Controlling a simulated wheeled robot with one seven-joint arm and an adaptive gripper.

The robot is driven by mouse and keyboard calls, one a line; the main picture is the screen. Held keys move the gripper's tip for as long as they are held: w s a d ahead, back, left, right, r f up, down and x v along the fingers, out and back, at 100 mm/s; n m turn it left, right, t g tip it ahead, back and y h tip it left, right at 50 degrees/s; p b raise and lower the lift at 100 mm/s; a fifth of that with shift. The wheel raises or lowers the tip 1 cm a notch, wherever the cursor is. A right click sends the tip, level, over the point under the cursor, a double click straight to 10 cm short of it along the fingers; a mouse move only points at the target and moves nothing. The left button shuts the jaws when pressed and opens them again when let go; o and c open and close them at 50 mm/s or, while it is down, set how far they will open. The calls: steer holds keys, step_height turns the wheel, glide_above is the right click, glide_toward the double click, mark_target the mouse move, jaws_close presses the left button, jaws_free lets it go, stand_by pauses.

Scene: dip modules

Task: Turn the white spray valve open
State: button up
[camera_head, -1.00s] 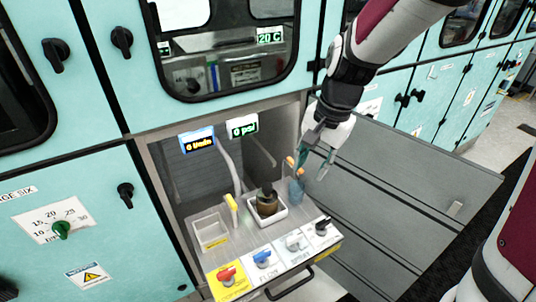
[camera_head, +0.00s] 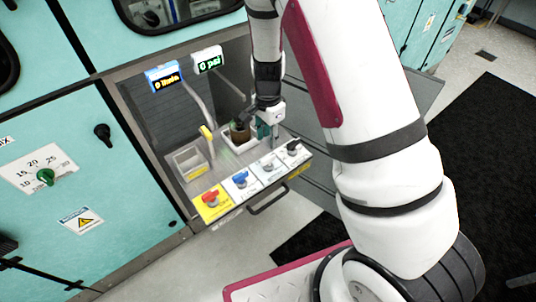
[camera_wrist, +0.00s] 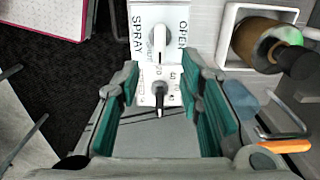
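The white spray valve (camera_head: 268,165) is on the drawer front, between the blue valve (camera_head: 240,180) and the black knob (camera_head: 293,147). In the wrist view the white knob (camera_wrist: 158,40) sits on a white plate marked SPRAY and OPEN, above the space between my fingertips. Which mark its handle points to is hard to tell. My gripper (camera_wrist: 160,82) is open and empty, with green-lined fingers. It points down over the panel, and the black knob (camera_wrist: 160,90) shows between the fingers. In the head view my gripper (camera_head: 267,127) is just behind the valve row, partly hidden by my arm.
A red valve (camera_head: 211,198) is at the row's left end. A brown pot in a white tray (camera_wrist: 232,14) and a blue beaker with an orange-handled tool (camera_wrist: 280,146) are right of my fingers. A yellow-handled spout (camera_head: 206,132) stands behind the valves. Displays (camera_head: 207,59) read zero.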

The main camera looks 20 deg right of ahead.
mark_target(268, 156)
step_height(268, 156, down, 9)
stand_by(0.3)
jaws_close()
